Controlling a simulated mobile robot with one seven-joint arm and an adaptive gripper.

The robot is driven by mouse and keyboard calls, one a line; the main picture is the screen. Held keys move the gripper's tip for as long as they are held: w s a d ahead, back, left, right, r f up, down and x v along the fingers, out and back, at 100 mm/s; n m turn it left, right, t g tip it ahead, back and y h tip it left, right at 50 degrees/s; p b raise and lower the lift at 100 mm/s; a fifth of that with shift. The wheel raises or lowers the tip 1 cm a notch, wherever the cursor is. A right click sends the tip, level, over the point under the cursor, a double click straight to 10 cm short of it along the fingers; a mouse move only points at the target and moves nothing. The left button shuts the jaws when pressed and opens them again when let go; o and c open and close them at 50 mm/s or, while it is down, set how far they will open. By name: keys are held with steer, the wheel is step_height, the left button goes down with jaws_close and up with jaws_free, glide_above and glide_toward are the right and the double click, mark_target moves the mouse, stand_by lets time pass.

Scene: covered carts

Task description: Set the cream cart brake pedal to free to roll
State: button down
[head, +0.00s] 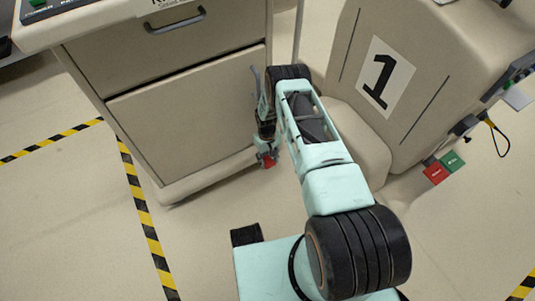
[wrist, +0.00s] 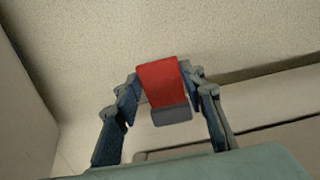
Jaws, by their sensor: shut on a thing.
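The cream cart (head: 185,105) stands at the left in the head view, with a drawer and a lower panel on its front. A red pedal (head: 269,162) shows low at its right front corner, just under my gripper (head: 266,147). In the wrist view the red pedal (wrist: 158,78), with a grey end, lies between the two fingers of my gripper (wrist: 165,88). My gripper is shut on the red pedal. My fingers and arm hide part of the pedal and its mount in the head view.
A beige unit marked 1 (head: 390,85) stands close on the right of my arm, with separate red (head: 436,173) and green (head: 452,161) tabs low on it. Yellow-black floor tape (head: 138,195) runs at the left. The floor in front of the cart is clear.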

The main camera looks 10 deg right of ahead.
mark_target(269, 163)
steer(key=shift+w+a, duration=0.1)
steer(key=shift+a, duration=0.05)
steer(key=c, duration=1.2)
jaws_free()
steer(key=shift+c, duration=0.2)
step_height(269, 163, up, 10)
